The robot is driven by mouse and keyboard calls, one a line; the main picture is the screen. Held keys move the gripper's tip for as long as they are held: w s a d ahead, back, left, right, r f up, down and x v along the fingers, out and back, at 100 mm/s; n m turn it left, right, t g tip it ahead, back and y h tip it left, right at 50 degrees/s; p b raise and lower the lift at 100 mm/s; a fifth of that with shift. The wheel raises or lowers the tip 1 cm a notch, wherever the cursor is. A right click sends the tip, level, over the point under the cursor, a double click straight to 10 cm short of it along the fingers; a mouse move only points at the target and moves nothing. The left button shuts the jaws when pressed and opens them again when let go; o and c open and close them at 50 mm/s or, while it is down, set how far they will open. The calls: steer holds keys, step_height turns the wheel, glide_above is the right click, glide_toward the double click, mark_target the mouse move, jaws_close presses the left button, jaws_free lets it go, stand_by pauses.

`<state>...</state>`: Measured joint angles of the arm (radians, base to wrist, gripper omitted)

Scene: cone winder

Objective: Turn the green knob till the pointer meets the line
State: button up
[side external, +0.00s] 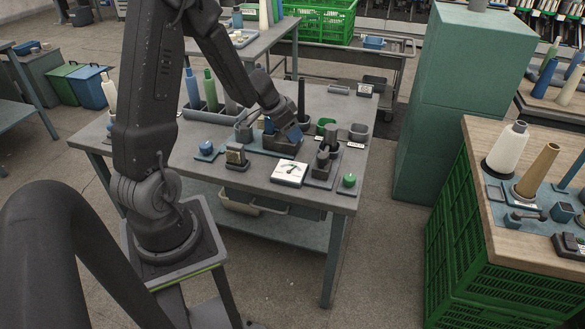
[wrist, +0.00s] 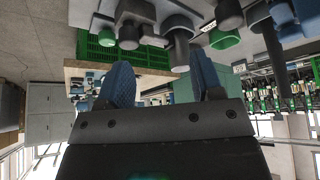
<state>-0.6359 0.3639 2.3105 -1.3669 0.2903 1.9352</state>
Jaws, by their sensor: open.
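The green knob (side external: 349,181) sits on a small dark base at the table's front right corner. To its left is a white dial plate (side external: 290,172) with a dark pointer; its exact gap from the line is too small to read. My gripper (side external: 291,134) is over the middle of the table, behind the dial and apart from the knob. In the wrist view, which looks upside down, the blue fingers of my gripper (wrist: 163,82) are spread with nothing between them. A small green round thing at the upper left there seems to be the knob (wrist: 107,38).
A dark block (side external: 283,147) lies just under my gripper. Dark upright fittings (side external: 325,158) stand between it and the knob. A small green bin (side external: 326,125) and a grey bin (side external: 358,131) are behind. The aisle to the right is free.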

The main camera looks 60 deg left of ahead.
mark_target(350, 177)
steer(key=shift+o, duration=0.5)
steer(key=w+d+m+h, duration=0.1)
steer(key=w+d, duration=0.1)
steer(key=w+d+r+m, duration=0.1)
steer(key=w+d, duration=0.1)
steer(key=w, duration=0.1)
steer(key=w+d+m+h, duration=0.1)
steer(key=w+d, duration=0.1)
steer(key=w, duration=0.1)
steer(key=shift+w+d+r+h, duration=0.15)
steer(key=shift+d+r+h, duration=0.05)
steer(key=shift+r+h, duration=0.1)
steer(key=w+d+m+g, duration=0.3)
steer(key=w+d+g, duration=0.15)
steer(key=d, duration=0.25)
steer(key=f+y, duration=0.1)
steer(key=f, duration=0.8)
steer(key=f+g+y, duration=0.1)
steer(key=f, duration=0.4)
steer(key=shift+w+a+f+y, duration=0.15)
steer(key=shift+w+a+y, duration=0.05)
steer(key=shift+y, duration=0.1)
